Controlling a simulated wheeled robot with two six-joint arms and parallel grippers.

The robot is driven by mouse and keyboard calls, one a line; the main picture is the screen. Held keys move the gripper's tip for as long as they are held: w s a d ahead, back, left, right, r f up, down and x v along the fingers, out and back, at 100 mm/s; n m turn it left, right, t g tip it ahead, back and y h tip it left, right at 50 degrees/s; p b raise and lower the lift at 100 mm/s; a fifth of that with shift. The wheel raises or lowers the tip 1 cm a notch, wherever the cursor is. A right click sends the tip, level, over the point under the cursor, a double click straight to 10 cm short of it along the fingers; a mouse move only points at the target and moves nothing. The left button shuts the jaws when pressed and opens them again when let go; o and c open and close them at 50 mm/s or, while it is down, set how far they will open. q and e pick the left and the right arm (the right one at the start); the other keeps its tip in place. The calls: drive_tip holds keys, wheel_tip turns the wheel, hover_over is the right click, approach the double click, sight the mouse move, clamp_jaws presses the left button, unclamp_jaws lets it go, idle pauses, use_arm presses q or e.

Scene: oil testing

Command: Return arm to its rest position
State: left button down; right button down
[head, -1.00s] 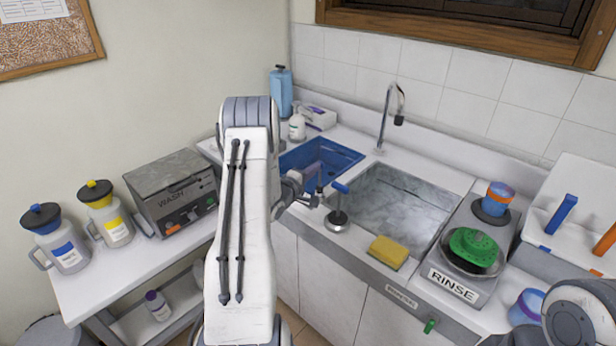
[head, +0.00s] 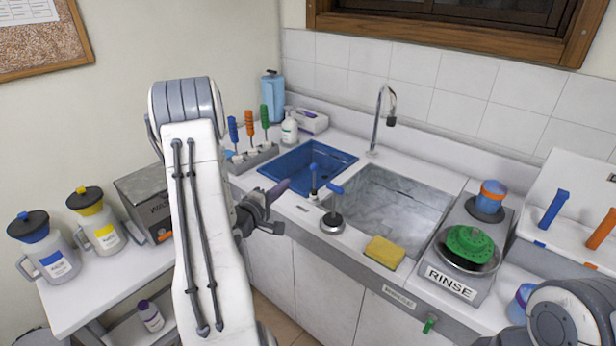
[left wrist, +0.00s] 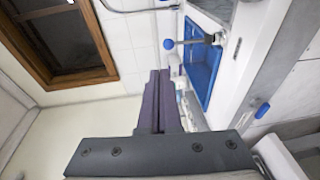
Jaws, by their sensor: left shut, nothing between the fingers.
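My left arm (head: 200,220) stands large in the left middle of the head view. My left gripper (head: 284,187) is shut and empty, in front of the counter's front edge, to the left of the blue-handled tool (head: 314,180). Its dark fingers also show in the left wrist view (left wrist: 157,100), pressed together with nothing between them. The blue basin (head: 330,152) lies just beyond the gripper in the head view and shows in the left wrist view (left wrist: 201,70). My right arm (head: 575,310) shows only in part at the lower right; its gripper is out of view.
The sink (head: 385,215) with its faucet (head: 378,115) lies right of the gripper. A yellow sponge (head: 384,251) and the RINSE unit (head: 450,283) stand further right. Jugs (head: 98,222) and the WASH box (head: 140,190) stand on the left table. Floor space is open below the gripper.

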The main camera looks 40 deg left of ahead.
use_arm(q)
drive_tip(key=s+d+f+m+g, duration=0.2)
drive_tip(key=d+f+m+g, duration=0.1)
drive_tip(key=d+m+g, duration=1.15)
drive_tip(key=s+d+r+m+h, duration=0.1)
drive_tip(key=s+d+m, duration=0.3)
drive_tip(key=s+d, duration=0.4)
drive_tip(key=s+d+r+m+g+h, duration=0.1)
drive_tip(key=s+d+r+m, duration=0.2)
drive_tip(key=s+d, duration=0.5)
drive_tip(key=s+d+r+m+g, duration=0.1)
drive_tip(key=s+d+m, duration=0.3)
drive_tip(key=s+d, duration=0.4)
drive_tip(key=shift+s+d+r+m+h, duration=0.15)
drive_tip(key=shift+d+r+m+h, duration=0.25)
drive_tip(key=shift+d+r, duration=0.45)
drive_tip(key=shift+g, duration=0.25)
